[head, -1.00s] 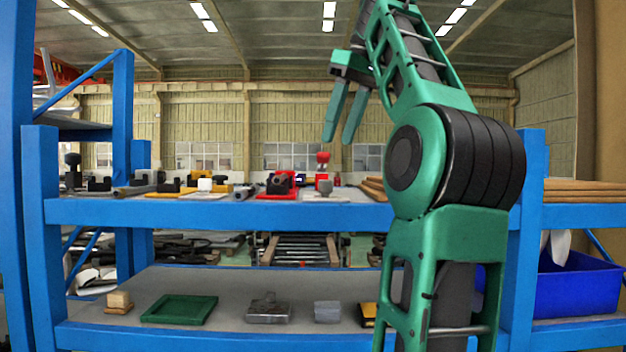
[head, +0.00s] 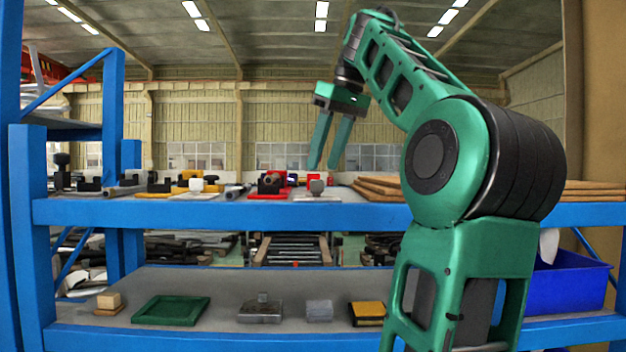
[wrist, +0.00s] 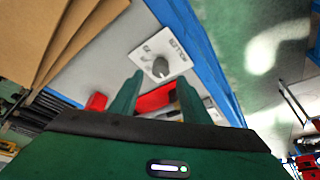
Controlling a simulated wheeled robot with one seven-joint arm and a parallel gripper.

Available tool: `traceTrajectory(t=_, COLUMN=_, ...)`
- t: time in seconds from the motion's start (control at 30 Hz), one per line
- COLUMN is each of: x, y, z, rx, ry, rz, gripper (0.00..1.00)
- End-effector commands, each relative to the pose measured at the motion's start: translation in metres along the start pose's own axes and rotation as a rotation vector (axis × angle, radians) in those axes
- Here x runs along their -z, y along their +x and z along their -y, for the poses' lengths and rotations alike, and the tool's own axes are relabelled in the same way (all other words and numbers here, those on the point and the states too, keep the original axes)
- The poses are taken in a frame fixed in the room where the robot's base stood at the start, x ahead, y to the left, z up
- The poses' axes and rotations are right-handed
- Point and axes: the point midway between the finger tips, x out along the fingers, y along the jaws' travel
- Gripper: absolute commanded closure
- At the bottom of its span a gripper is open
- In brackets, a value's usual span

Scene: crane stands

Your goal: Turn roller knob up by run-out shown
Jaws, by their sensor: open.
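A grey knob (head: 317,187) stands on a pale plate (head: 316,198) on the upper shelf. In the wrist view the knob (wrist: 160,68) sits on the white plate (wrist: 143,55), which bears dark lettering too small to read surely. My gripper (head: 324,166) is open and empty, fingers pointing down just above the knob. In the wrist view the knob shows just beyond and between the fingertips of my gripper (wrist: 160,78), apart from them. A red stand with a black part (head: 270,185) is left of the knob. I cannot make out a run-out reading.
Brown boards (head: 380,187) lie stacked right of the knob. A blue post and shelf edge (head: 240,214) run in front. A green tray (head: 171,311) is on the lower shelf.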

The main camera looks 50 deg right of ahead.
Motion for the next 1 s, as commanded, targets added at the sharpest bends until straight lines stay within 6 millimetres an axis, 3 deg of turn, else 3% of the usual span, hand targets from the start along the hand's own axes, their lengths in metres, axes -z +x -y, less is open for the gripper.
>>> traceTrajectory(t=0.3, x=-0.001, y=0.041, z=0.001, rx=0.002, ry=0.0, rz=0.002, gripper=0.57)
traceTrajectory(t=0.7, x=0.0, y=0.048, z=0.001, rx=0.001, ry=-0.001, rz=0.001, gripper=0.57)
traceTrajectory(t=0.73, x=0.0, y=0.048, z=0.001, rx=0.001, ry=-0.001, rz=0.001, gripper=0.6)
traceTrajectory(t=0.9, x=0.0, y=0.048, z=0.001, rx=0.001, ry=-0.001, rz=0.001, gripper=0.98)
traceTrajectory(t=1.0, x=0.001, y=0.048, z=-0.001, rx=0.001, ry=-0.002, rz=0.0, gripper=0.98)
